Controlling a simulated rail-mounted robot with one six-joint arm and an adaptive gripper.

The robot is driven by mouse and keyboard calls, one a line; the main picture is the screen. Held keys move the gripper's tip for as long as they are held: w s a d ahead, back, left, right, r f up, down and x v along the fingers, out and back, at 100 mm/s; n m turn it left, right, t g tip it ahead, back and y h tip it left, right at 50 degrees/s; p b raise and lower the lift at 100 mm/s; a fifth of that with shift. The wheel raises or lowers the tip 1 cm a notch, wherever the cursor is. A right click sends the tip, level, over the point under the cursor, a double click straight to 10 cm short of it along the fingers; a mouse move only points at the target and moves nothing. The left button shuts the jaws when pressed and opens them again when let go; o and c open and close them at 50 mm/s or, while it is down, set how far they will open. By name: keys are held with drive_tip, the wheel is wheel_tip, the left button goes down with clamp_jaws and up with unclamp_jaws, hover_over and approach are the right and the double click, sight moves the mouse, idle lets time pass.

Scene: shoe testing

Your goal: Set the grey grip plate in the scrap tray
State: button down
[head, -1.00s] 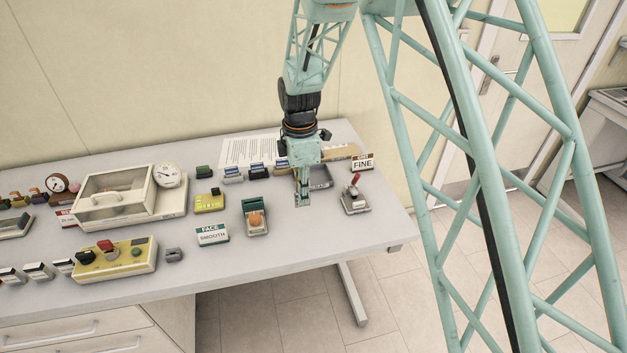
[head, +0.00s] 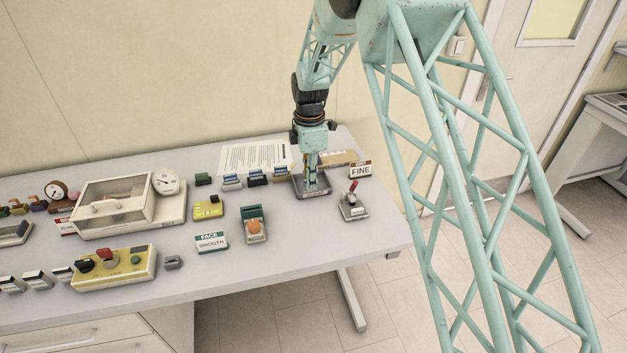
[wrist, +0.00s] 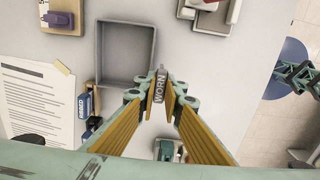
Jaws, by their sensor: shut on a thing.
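My gripper (wrist: 160,97) is shut on the grey grip plate (wrist: 159,84), a small narrow piece marked WORN, held between the yellow finger pads. The scrap tray (wrist: 102,52) is a shallow, empty grey box in the wrist view; the plate shows beside its lower right corner there. In the head view my gripper (head: 311,186) points down and overlaps the scrap tray (head: 324,193), near the back right of the bench. The plate cannot be made out in the head view, and its height over the tray is unclear.
A device with a red-tipped lever (head: 353,205) stands just right of the tray, with a FINE sign (head: 361,170) behind it. Several small labelled blocks (head: 257,179) and a paper sheet (head: 255,157) lie to the left. A green-and-orange device (head: 254,225) stands front left.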

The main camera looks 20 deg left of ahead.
drive_tip(key=shift+w+a+f, duration=0.1)
drive_tip(key=shift+w, duration=0.95)
drive_tip(key=shift+w+a+f, duration=0.1)
drive_tip(key=shift+w, duration=0.9)
drive_tip(key=shift+w, duration=0.1)
drive_tip(key=shift+w, duration=0.15)
drive_tip(key=shift+w+f+p, duration=0.1)
drive_tip(key=shift+f+p, duration=0.25)
drive_tip(key=shift+f, duration=1.45)
drive_tip(key=shift+f, duration=0.15)
drive_tip(key=c, duration=3)
unclamp_jaws()
drive_tip(key=shift+r, duration=0.2)
drive_tip(key=shift+r, duration=5.95)
